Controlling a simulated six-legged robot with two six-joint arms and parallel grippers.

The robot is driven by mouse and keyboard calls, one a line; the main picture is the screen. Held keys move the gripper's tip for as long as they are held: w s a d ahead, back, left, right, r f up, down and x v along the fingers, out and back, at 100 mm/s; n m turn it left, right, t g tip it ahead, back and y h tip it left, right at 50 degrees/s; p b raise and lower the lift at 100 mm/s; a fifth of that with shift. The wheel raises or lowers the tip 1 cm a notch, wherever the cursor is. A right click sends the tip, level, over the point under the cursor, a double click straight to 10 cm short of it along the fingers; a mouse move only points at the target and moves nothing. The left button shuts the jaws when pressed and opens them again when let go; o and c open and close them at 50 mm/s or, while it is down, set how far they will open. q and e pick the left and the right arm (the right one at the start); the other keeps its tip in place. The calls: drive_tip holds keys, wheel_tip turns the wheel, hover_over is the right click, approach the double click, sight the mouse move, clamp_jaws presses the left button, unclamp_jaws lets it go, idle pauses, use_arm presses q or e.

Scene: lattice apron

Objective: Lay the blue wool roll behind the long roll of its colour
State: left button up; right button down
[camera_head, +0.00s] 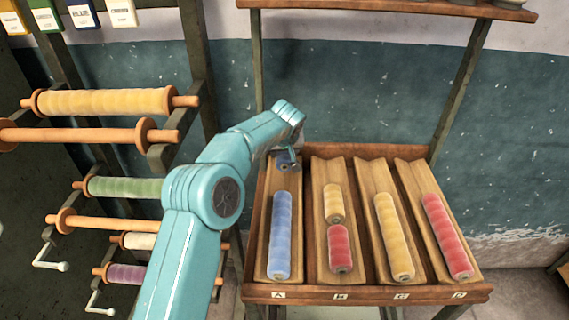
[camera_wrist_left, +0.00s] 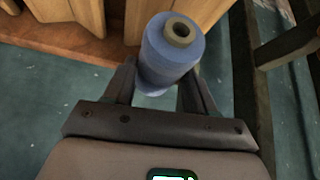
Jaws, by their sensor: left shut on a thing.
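My left gripper (camera_head: 287,163) is at the back end of the leftmost trough, labelled A, of the wooden rack (camera_head: 365,294). In the left wrist view it is shut on a short blue wool roll (camera_wrist_left: 168,60), whose round end with a tan core faces the camera. In the head view my arm and gripper mostly hide this roll. The long blue roll (camera_head: 280,235) lies in trough A, in front of the gripper. I cannot tell whether the held roll touches the trough. My right gripper is not in view.
The second trough holds a short yellow roll (camera_head: 333,203) behind a short red roll (camera_head: 340,248). A long yellow roll (camera_head: 393,236) and a long red roll (camera_head: 447,235) lie in troughs C and D. Spindles with wool rolls (camera_head: 105,102) stand left. A shelf (camera_head: 400,8) hangs above.

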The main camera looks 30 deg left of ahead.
use_arm(q)
wheel_tip(320, 180, down, 4)
drive_tip(key=shift+f, duration=0.15)
drive_tip(key=shift+f, duration=0.1)
drive_tip(key=shift+f+b, duration=0.4)
drive_tip(key=shift+b, duration=0.05)
drive_tip(key=o, duration=1.4)
drive_tip(key=shift+c, duration=0.2)
drive_tip(key=shift+r, duration=0.1)
